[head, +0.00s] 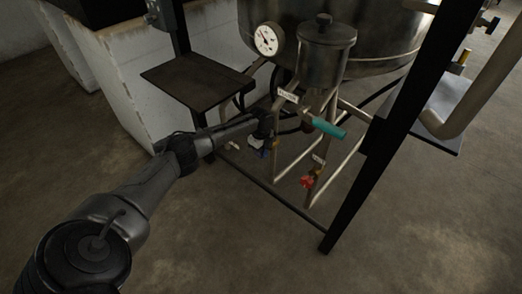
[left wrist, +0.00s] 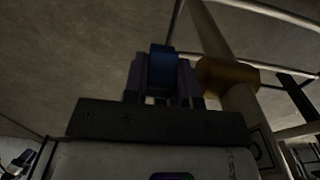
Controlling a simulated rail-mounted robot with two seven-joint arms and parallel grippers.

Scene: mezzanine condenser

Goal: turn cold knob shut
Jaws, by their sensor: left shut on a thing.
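The blue knob (left wrist: 162,62), which I take for the cold knob, stands between the two fingers of my left gripper (left wrist: 163,82) in the left wrist view. My left gripper is shut on it. A brass valve body (left wrist: 226,74) sits just right of the knob, on a pale pipe. In the head view my left gripper (head: 267,143) reaches in from the left to the pipes under the vessel. There the blue knob is mostly hidden by the gripper, with only small bluish bits showing. My right gripper is not in view.
A red knob (head: 307,181) is on a lower pipe to the right. A teal handle (head: 329,128) sticks out above it. A dark shelf plate (head: 196,80) lies above my forearm. A black post (head: 385,145) stands at the right. The floor in front is clear.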

